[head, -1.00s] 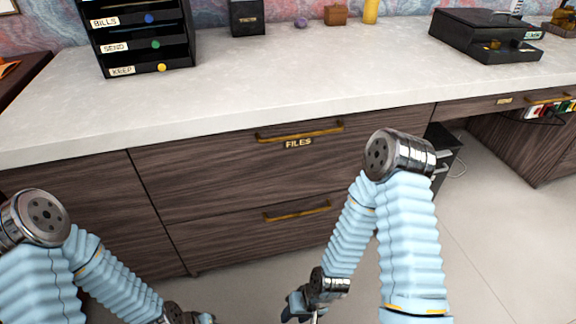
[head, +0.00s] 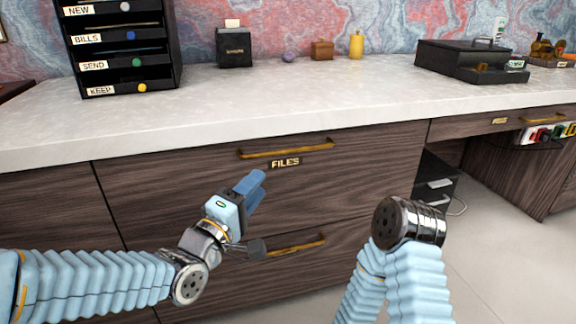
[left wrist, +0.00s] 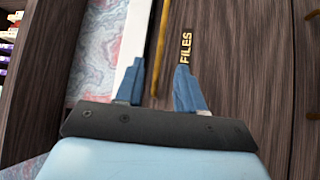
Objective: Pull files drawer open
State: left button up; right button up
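The files drawer (head: 200,185) is a dark wood front, flush with the cabinet, with a FILES label (head: 285,162). Its brass bar handle (head: 287,149) runs level above the label, under the countertop edge. My left gripper (head: 257,184) is in front of this drawer, below and left of the label, with its blue fingers pointing up toward the handle. In the left wrist view the fingers (left wrist: 160,78) are apart with nothing held. The handle (left wrist: 163,40) shows ahead, in line with the gap between them. My right gripper is out of view; only part of the right arm shows.
A lower drawer has its own brass handle (head: 297,245), partly behind my left wrist. On the pale countertop (head: 200,115) stand a labelled tray organizer (head: 122,45), a black box (head: 233,48) and a black cash box (head: 470,60). An open knee space lies to the right.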

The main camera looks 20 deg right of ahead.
aim_at(286, 153)
pick_arm(q)
jog(key=x, duration=1.3)
jog(key=shift+w+a+p, duration=0.1)
jog(key=shift+a+p, duration=0.05)
jog(key=shift+p, duration=0.25)
grip_shut()
jog(key=shift+f, duration=0.1)
